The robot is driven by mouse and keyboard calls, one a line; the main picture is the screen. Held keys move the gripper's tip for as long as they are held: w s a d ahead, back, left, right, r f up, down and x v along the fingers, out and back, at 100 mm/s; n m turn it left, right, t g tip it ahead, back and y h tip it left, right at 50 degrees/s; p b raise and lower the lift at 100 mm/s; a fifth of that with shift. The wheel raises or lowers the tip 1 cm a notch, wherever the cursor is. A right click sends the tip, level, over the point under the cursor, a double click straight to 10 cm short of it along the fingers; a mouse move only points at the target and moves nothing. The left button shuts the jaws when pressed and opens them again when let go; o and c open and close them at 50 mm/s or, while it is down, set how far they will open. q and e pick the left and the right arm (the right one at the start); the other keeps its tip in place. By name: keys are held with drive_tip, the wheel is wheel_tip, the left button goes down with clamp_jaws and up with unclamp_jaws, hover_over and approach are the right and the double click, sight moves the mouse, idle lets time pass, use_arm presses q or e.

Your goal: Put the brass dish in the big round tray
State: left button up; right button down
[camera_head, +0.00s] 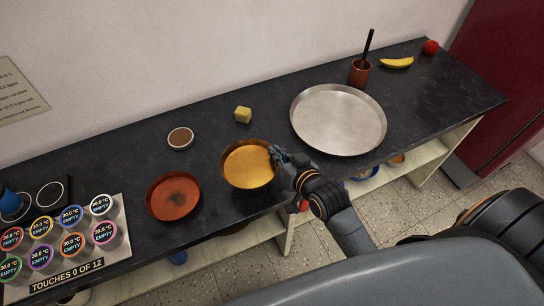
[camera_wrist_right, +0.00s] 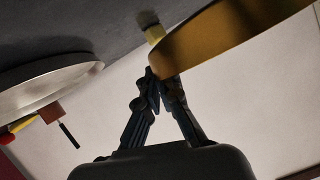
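The brass dish (camera_head: 247,165) is a round golden dish at the middle of the dark counter, left of the big round tray (camera_head: 338,120), which is wide, silvery and empty. My right gripper (camera_head: 279,158) is at the dish's right edge. In the right wrist view its fingertips (camera_wrist_right: 158,76) come together at the rim of the brass dish (camera_wrist_right: 230,38), shut on it. Whether the dish is lifted off the counter is hard to tell. The tray also shows at the left of the wrist view (camera_wrist_right: 45,85). My left gripper is not in view.
A red-brown dish (camera_head: 173,196) and a small brown-filled bowl (camera_head: 180,138) stand left of the brass dish. A yellow cube (camera_head: 243,114) lies behind it. A brown cup (camera_head: 359,73), banana (camera_head: 397,62) and red fruit (camera_head: 430,47) are behind the tray. Labelled tumblers (camera_head: 71,219) stand far left.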

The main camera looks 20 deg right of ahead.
drive_tip(key=w+f, duration=0.2)
drive_tip(key=f, duration=0.1)
drive_tip(key=w+f, duration=0.1)
drive_tip(key=shift+w+d+f, duration=0.2)
drive_tip(key=shift+d+f, duration=0.1)
drive_tip(key=shift+w+f, duration=0.15)
drive_tip(key=shift+f, duration=0.4)
drive_tip(key=shift+w+f, duration=0.15)
drive_tip(key=shift+f, duration=0.4)
drive_tip(key=shift+d+f+p, duration=0.1)
drive_tip(key=shift+f+p, duration=0.3)
drive_tip(key=shift+f, duration=0.2)
drive_tip(key=c, duration=1.5)
unclamp_jaws()
drive_tip(key=shift+f, duration=0.1)
